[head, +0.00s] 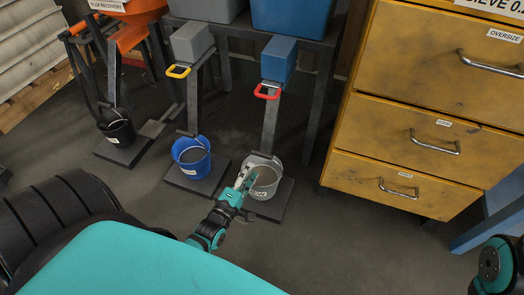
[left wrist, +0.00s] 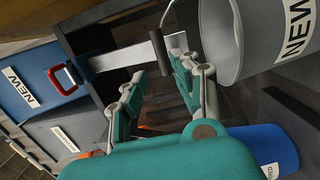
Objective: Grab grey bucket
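The grey bucket (head: 266,181) with a "NEW" label stands on a dark base plate in the middle of the head view. It fills the upper right of the left wrist view (left wrist: 222,45), with its wire handle and dark cylindrical grip (left wrist: 161,55) extending to the left. My left gripper (head: 246,172) is at the bucket's left side. In the left wrist view its two fingers (left wrist: 160,72) are apart, and the handle grip appears between or just beyond the fingertips. I cannot tell whether they touch it. My right gripper is out of view.
A blue bucket (head: 192,157) stands left of the grey one, and a black bucket (head: 117,129) farther left. A chute with a red handle (head: 267,91) rises behind the grey bucket. A yellow drawer cabinet (head: 420,110) stands at right. Floor in front is clear.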

